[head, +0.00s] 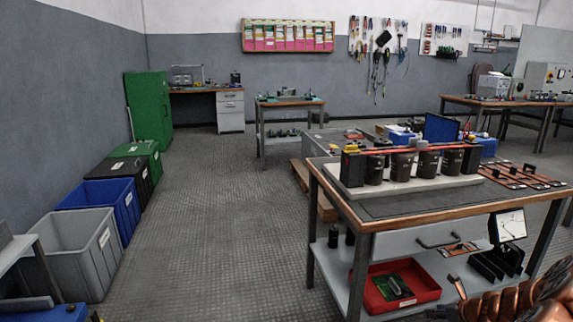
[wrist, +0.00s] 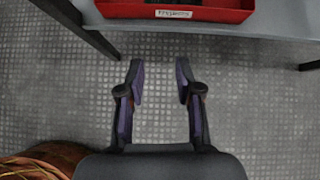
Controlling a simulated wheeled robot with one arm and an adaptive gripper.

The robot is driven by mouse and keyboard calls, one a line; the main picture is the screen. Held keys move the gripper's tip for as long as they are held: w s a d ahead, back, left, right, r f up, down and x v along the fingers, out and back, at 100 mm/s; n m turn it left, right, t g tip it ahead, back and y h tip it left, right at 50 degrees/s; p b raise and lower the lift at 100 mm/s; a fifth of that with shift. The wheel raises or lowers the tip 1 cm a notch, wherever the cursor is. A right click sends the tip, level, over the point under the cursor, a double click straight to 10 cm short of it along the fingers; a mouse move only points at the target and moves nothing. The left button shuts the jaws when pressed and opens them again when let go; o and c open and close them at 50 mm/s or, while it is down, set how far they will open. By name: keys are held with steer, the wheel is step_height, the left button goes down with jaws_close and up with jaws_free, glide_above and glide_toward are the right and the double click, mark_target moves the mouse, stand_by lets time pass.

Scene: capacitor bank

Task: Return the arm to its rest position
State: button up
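My gripper (wrist: 158,82) is open and empty in the wrist view. Its two fingers stand apart with only bare floor between them. A red tray (wrist: 180,10) lies beyond the fingertips at the top of that view, with a gap between them. In the head view, the red tray (head: 397,291) rests on the lower shelf of the workbench and holds a green circuit board (head: 393,288). The gripper itself does not show clearly in the head view.
The workbench (head: 412,206) carries a row of several dark capacitors (head: 401,166) on a pale base. A coil of copper cable (head: 515,303) sits at the lower right. Grey (head: 75,250), blue (head: 101,207) and black bins line the left wall. The aisle floor (head: 215,220) is clear.

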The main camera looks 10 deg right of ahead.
steer(key=w+a+r+n+y+p, duration=0.2)
steer(key=w+a+r+n+p, duration=0.25)
steer(key=a+r, duration=0.65)
steer(key=s+a+r+n+g+y+p, duration=0.25)
steer(key=a+r+n+p, duration=0.4)
steer(key=a+r, duration=0.5)
steer(key=s+a+r+n+g+y+p, duration=0.1)
steer(key=s+a+r+n+g+p, duration=0.15)
steer(key=a+r+n+p, duration=0.65)
steer(key=s+a+r+n+g+h+p, duration=0.2)
steer(key=s+a+r+n+g+p, duration=0.35)
steer(key=s+a+r, duration=0.95)
steer(key=s+d+r+n+h+p, duration=0.2)
steer(key=s+r+n+p, duration=0.2)
steer(key=s, duration=0.3)
steer(key=s+d+r+n+h+p, duration=0.2)
steer(key=s+d+r+n+p, duration=0.1)
steer(key=s, duration=0.5)
steer(key=r+n+p, duration=0.1)
steer(key=n+p, duration=0.1)
steer(key=shift+s+n+p, duration=0.25)
steer(key=shift+n+p, duration=0.05)
steer(key=shift+n, duration=0.05)
steer(key=shift+d, duration=0.15)
